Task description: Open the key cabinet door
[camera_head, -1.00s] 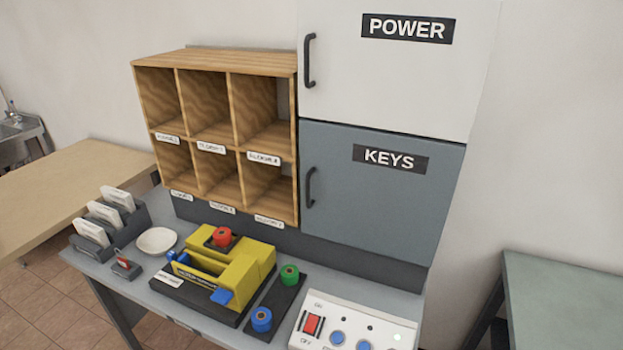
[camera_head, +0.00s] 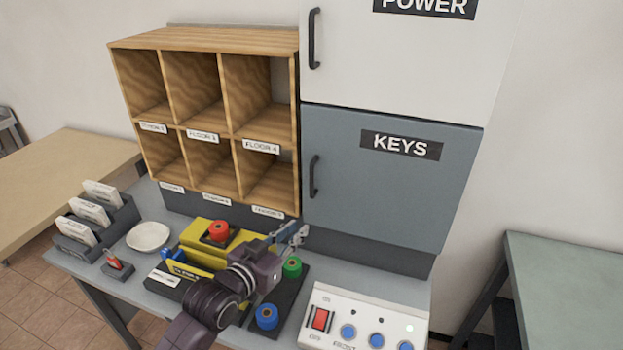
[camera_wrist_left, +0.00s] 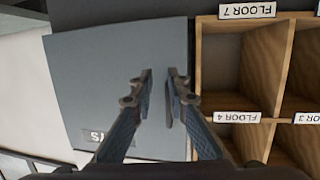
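The key cabinet (camera_head: 400,195) is a grey box with a "KEYS" label and its door is shut. Its black vertical handle (camera_head: 313,176) is on the door's left edge. My left gripper (camera_head: 296,234) is above the desk, below and slightly left of the handle in the head view, and apart from it. In the left wrist view the fingers (camera_wrist_left: 161,78) have a gap between them with nothing held, in front of the grey door (camera_wrist_left: 105,70), which appears upside down. The handle cannot be made out there. My right gripper is not in view.
A white "POWER" cabinet (camera_head: 400,55) sits above. Wooden pigeonholes (camera_head: 230,125) stand directly left of the door. Free wall lies to the right.

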